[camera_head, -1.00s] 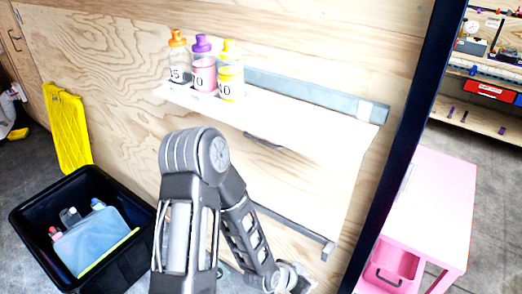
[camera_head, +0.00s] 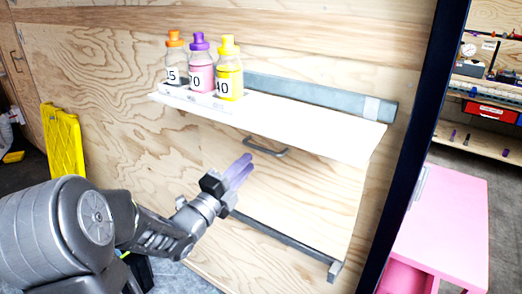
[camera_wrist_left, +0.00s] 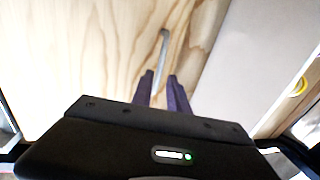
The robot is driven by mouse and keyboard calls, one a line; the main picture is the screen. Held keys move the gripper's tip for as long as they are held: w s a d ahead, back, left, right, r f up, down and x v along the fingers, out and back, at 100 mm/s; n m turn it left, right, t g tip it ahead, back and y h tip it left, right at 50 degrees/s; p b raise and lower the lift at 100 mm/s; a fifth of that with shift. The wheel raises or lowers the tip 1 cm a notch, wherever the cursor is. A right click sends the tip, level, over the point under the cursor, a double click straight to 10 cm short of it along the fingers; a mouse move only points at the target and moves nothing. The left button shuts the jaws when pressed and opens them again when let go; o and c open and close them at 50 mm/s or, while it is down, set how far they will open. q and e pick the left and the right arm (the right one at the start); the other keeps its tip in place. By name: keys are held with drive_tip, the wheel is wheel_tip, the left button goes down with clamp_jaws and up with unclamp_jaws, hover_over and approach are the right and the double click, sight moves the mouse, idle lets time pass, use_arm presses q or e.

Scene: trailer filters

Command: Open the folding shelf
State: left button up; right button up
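The folding shelf shows on the plywood wall as a pale board (camera_head: 310,124) sticking out, with a wooden panel (camera_head: 310,195) hanging flat below it. A grey bar handle (camera_head: 265,148) is on the panel near its top; it also shows in the left wrist view (camera_wrist_left: 163,46). My left gripper (camera_head: 243,164) is just below and left of the handle in the head view. Its purple fingers point up toward it. My right gripper is not in view.
Three bottles with orange (camera_head: 175,60), purple (camera_head: 201,68) and yellow (camera_head: 229,72) caps stand at the board's left end. A dark post (camera_head: 418,140) and a pink cabinet (camera_head: 440,220) are at right. A yellow panel (camera_head: 62,142) leans at left.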

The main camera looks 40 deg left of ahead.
sight(261, 149)
use_arm(q)
drive_tip(key=w, duration=0.3)
drive_tip(key=w+r+p, duration=0.1)
drive_tip(key=w, duration=0.3)
drive_tip(key=shift+w+r, duration=0.2)
drive_tip(key=shift+w, duration=0.05)
drive_tip(key=shift+c, duration=0.3)
clamp_jaws()
idle(0.9)
